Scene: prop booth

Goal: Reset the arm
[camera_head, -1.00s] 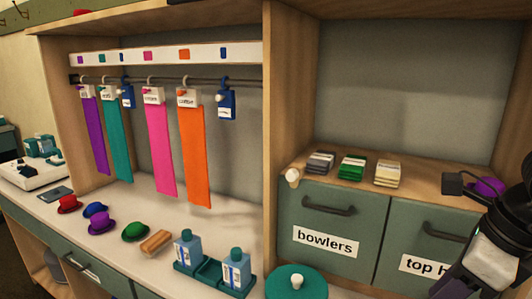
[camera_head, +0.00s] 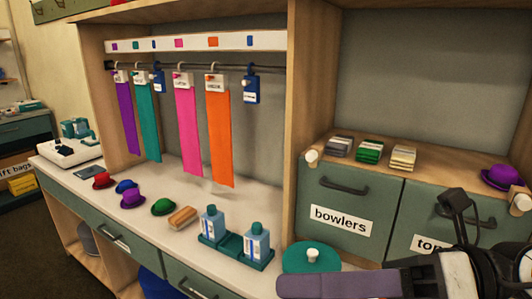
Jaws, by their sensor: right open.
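My right gripper (camera_head: 345,284) reaches in from the lower right corner. A long dull-purple bar points left from its dark hand and looks like one finger; the rest is cut off by the bottom edge. It is open, and I see nothing held. It is in front of the counter edge and the drawer fronts, below the round teal lid (camera_head: 311,258). My left gripper is not in view.
Scarves (camera_head: 220,139) hang from a rail.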

